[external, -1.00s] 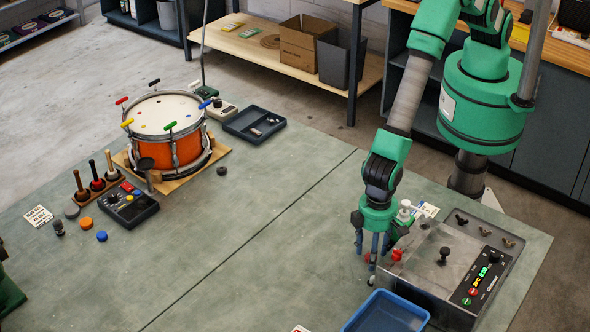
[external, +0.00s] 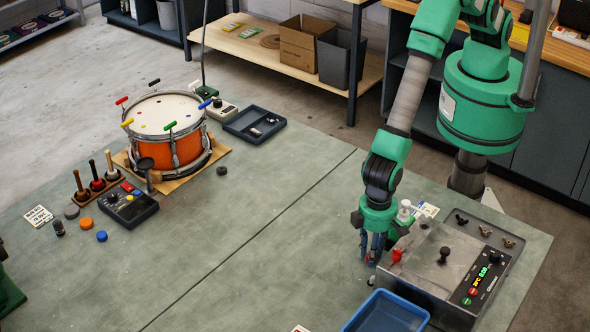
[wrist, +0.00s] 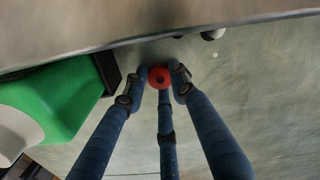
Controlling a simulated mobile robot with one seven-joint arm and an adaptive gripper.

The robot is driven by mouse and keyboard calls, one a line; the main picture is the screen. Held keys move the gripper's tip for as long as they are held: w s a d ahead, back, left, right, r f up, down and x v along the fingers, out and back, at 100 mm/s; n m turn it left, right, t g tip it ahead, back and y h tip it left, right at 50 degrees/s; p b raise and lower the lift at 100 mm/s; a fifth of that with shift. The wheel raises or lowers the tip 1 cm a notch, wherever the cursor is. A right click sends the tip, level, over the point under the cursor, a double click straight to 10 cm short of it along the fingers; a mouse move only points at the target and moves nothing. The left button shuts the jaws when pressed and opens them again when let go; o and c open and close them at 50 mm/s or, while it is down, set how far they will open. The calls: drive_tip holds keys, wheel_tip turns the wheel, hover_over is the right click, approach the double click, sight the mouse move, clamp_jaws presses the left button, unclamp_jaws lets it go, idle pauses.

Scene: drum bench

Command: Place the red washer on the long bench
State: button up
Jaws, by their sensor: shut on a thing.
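The red washer (wrist: 159,77) is a small red disc with a dark centre hole. In the wrist view it sits between the tips of my three blue fingers. My gripper (external: 371,258) points down at the left side of the metal machine, low over the grey-green bench. Its fingers are drawn together, and in the wrist view (wrist: 161,80) they are shut on the washer. In the external view the fingers mostly hide the washer. The long grey-green bench (external: 255,235) stretches across the picture; I cannot tell whether the washer touches it.
A metal machine (external: 440,258) with a red knob (external: 397,255) stands right beside my gripper. A blue bin (external: 388,312) is in front of it. An orange drum (external: 167,130), a dark tray (external: 254,124) and coloured discs (external: 86,223) stand at the left. The bench middle is clear.

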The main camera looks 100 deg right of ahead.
drive_tip(key=shift+r, duration=0.15)
wheel_tip(320, 180, up, 10)
idle(0.8)
idle(0.7)
